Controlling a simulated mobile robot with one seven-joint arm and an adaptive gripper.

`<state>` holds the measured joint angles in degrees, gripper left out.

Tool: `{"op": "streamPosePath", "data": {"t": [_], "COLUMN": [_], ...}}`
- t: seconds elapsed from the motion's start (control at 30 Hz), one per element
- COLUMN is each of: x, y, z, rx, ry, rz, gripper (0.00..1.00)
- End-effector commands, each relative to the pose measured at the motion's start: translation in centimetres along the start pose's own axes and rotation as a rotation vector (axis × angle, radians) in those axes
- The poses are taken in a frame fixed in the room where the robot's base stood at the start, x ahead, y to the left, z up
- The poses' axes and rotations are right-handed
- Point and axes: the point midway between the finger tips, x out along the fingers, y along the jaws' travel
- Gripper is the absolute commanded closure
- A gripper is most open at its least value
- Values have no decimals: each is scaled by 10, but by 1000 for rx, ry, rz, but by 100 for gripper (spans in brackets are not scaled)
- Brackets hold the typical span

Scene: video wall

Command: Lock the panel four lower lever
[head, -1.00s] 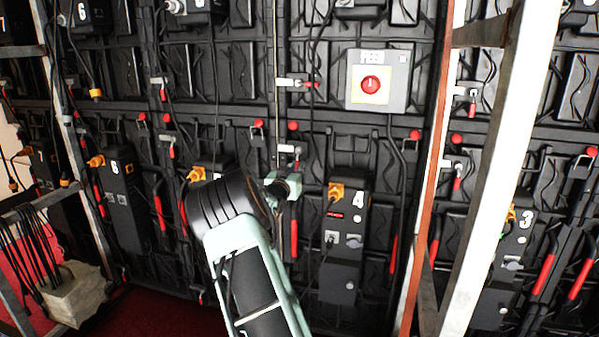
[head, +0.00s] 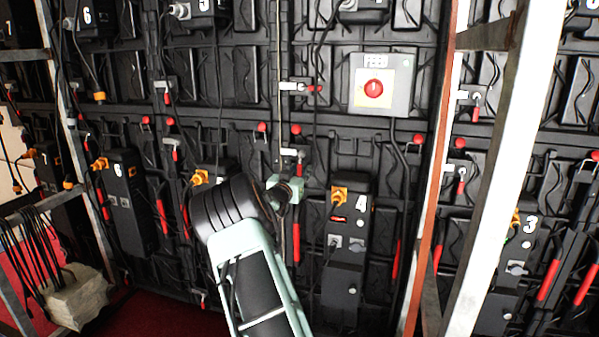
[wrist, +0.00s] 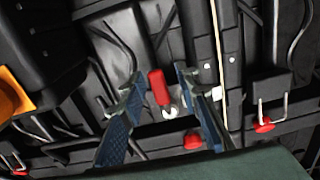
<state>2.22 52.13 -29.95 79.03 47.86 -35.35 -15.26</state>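In the wrist view a short red lever (wrist: 158,88) with a round pale end shows between the two blue fingers of my gripper (wrist: 158,79). The fingers are apart, one on each side of the lever, with a gap to each. In the head view the panel four box (head: 345,240), marked 4, stands right of my gripper's light green wrist part (head: 284,186). A small lever on a white bracket (head: 290,152) is just above my wrist, and a long red handle (head: 297,242) hangs below it. My fingertips are hidden in the head view.
A grey box with a red button (head: 374,88) is above panel four. A metal post (head: 505,170) stands to its right. Several cables and red-knobbed latches cover the black wall. A white bundle (head: 75,295) sits at the lower left. An orange connector (wrist: 14,95) shows at the wrist view's left.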

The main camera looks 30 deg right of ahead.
Motion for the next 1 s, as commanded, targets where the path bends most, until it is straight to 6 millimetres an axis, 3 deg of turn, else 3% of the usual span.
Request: {"op": "streamPosePath", "data": {"t": [0.27,0.8,1.0], "x": [-12,-101,-118], "y": [-1,-1,0], "z": [-1,0,0], "rx": [0,1,0], "ry": [0,-2,-1], "rz": [-1,-1,-1], "gripper": [70,70,70]}}
